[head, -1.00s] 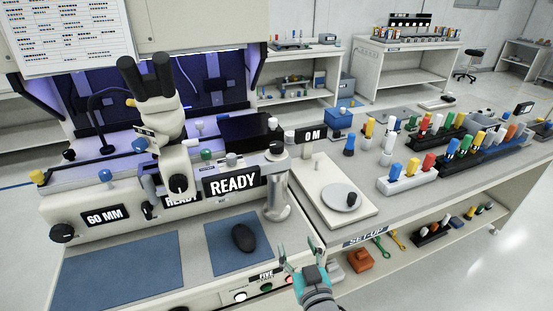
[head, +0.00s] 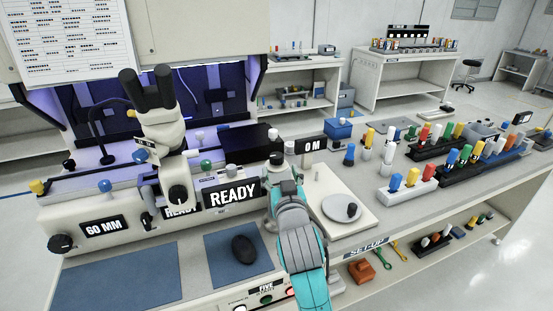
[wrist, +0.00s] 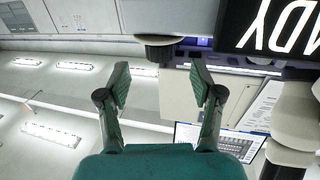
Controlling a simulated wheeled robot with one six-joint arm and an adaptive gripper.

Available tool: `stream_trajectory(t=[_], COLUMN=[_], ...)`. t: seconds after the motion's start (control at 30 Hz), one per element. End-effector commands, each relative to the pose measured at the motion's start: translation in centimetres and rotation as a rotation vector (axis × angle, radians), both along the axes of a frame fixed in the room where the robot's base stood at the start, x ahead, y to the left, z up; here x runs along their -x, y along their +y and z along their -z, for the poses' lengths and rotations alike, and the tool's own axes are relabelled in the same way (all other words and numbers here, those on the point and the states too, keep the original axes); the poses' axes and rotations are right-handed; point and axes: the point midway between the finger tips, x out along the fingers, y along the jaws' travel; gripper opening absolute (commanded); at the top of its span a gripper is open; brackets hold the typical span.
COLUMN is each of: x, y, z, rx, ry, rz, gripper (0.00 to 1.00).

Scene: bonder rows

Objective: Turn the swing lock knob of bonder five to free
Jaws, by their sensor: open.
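Bonder five is the pale machine at left, with a FIVE plate (head: 266,288) on its front edge and a READY display (head: 231,195). A dark knob (head: 276,158) sits at the right end of its head, above the post. No lock lettering is readable, so I cannot tell its setting. My gripper reaches up to this end, its fingers mostly hidden behind my wrist in the head view. In the wrist view my gripper (wrist: 159,76) is open and empty. A dark round knob (wrist: 160,50) under a pale block shows beyond the gap between the fingertips, apparently untouched.
The READY display is close to my gripper. A 0 M sign (head: 310,150) and a white plate with a round grey disc (head: 341,208) stand to the right. A mouse (head: 244,249) lies on a blue mat. Racks of coloured-handled tools (head: 408,188) fill the right bench.

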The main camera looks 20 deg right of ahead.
Motion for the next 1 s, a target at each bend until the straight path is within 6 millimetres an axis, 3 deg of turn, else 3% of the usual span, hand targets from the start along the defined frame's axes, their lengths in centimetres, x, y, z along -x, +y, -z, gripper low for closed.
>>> stream_trajectory(t=[0.2, 0.4, 0.83, 0.87, 1.0], x=[-4.0, -6.4, -7.3, -7.3, -7.3], y=[-0.5, -0.9, -1.0, -1.0, -1.0], z=[0.0, 0.0, 0.0, 0.0, 0.1], rx=[0.0, 0.0, 0.0, 0.0, 0.0], ry=[0.001, 0.0, 0.0, 0.0, 0.0], rz=[0.0, 0.0, -0.001, -0.001, -0.001], gripper=[0.66, 0.66, 0.66, 0.63, 0.28])
